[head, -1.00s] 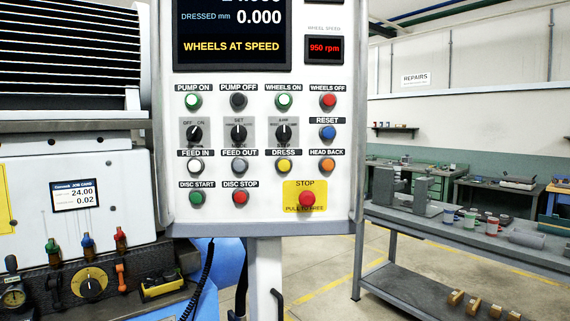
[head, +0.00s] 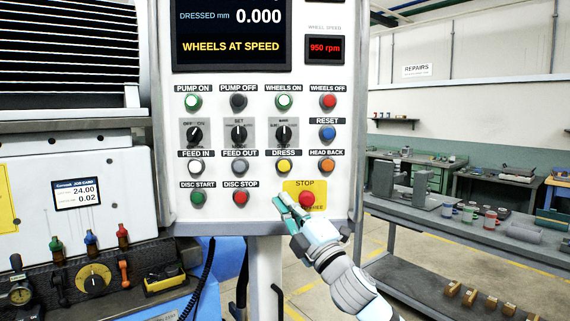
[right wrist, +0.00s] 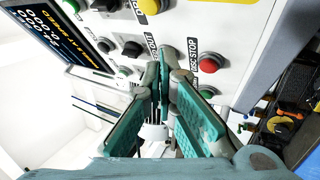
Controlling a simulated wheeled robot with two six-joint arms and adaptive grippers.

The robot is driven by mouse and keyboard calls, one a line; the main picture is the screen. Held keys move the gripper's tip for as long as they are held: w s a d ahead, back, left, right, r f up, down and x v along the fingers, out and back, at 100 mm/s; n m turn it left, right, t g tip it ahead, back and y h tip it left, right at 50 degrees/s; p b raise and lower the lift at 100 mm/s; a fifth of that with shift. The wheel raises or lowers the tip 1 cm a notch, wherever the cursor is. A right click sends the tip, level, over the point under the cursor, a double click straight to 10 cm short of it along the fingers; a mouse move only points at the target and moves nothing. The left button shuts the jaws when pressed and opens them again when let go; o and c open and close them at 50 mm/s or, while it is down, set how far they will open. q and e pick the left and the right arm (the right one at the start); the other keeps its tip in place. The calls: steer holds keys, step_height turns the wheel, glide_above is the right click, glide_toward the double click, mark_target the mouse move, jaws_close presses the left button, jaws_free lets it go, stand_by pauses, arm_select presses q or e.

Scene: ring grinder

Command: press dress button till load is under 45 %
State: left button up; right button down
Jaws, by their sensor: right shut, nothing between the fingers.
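The yellow DRESS button (head: 284,166) is on the white control panel, in the third button row under its DRESS label. It also shows as a yellow button (right wrist: 149,6) at the top of the right wrist view. My right gripper (head: 286,200) is shut and empty, in front of the panel, below the DRESS button and at the left edge of the yellow STOP plate. The display (head: 230,30) reads WHEELS AT SPEED and DRESSED mm 0.000; no load figure shows in the part in view. My left gripper is not in view.
The red STOP button (head: 306,199) is just right of my right gripper. Red DISC STOP (head: 240,198), FEED OUT (head: 240,167) and orange HEAD BACK (head: 327,166) are nearby. A small screen (head: 325,48) reads 950 rpm. A grey bench (head: 480,240) stands at right.

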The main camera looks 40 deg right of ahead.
mark_target(284, 166)
step_height(284, 166, up, 6)
steer(key=s+a+n+t+y, duration=0.1)
steer(key=s+a+n, duration=0.1)
steer(key=shift+s+a+f+y, duration=0.15)
steer(key=shift+s+f+y, duration=0.1)
steer(key=shift+s+y, duration=0.1)
steer(key=shift+w, duration=0.1)
steer(key=w+d+p, duration=0.1)
steer(key=w+p, duration=0.1)
steer(key=w+d+p, duration=0.4)
steer(key=w+p, duration=0.1)
steer(key=shift+w, duration=0.1)
stand_by(1.1)
